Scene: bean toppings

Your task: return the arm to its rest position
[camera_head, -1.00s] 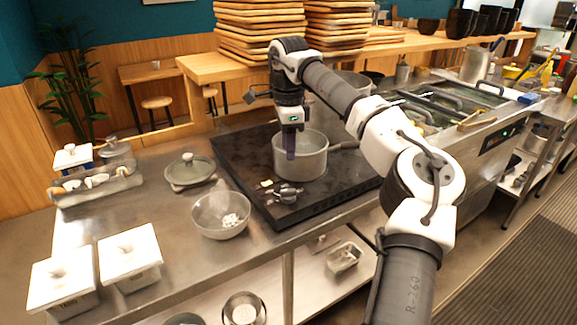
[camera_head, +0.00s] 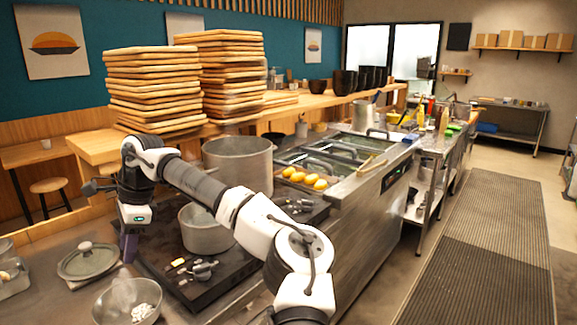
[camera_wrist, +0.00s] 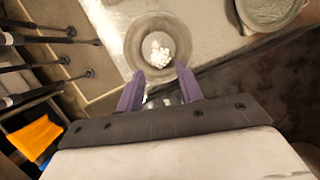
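My arm reaches out over the cooking counter in the head view, with my gripper (camera_head: 130,248) hanging fingers-down at its far end, left of the small pot (camera_head: 207,232). In the wrist view the two purple fingers of my gripper (camera_wrist: 160,92) stand apart with nothing between them, so it is open and empty. Past the fingertips lies a metal bowl (camera_wrist: 136,50) with white pieces in it. The same bowl shows at the lower left of the head view (camera_head: 103,305).
A large pot (camera_head: 238,160) stands behind the small one. Stacked wooden trays (camera_head: 150,90) fill the back shelf. Open floor with a dark mat (camera_head: 490,245) lies to the right.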

